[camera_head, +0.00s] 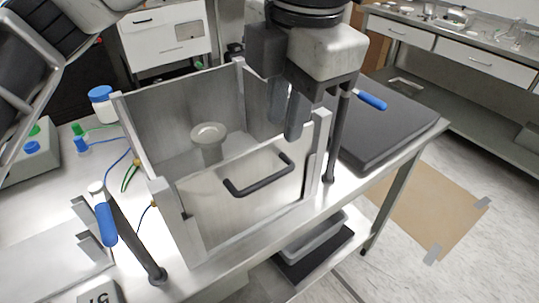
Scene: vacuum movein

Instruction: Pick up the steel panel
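The steel panel (228,217) is the upright front wall of the open-topped metal box, with a black bar handle (259,183) on its outer face. It stands between the box's front corner posts.
A round metal fitting (208,138) stands inside the box. Blue-tipped levers stand at left (107,224) and right (370,100) of the box. A dark slab (390,125) lies on the right of the table. A white-and-blue jar (102,105) and cables are at left.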

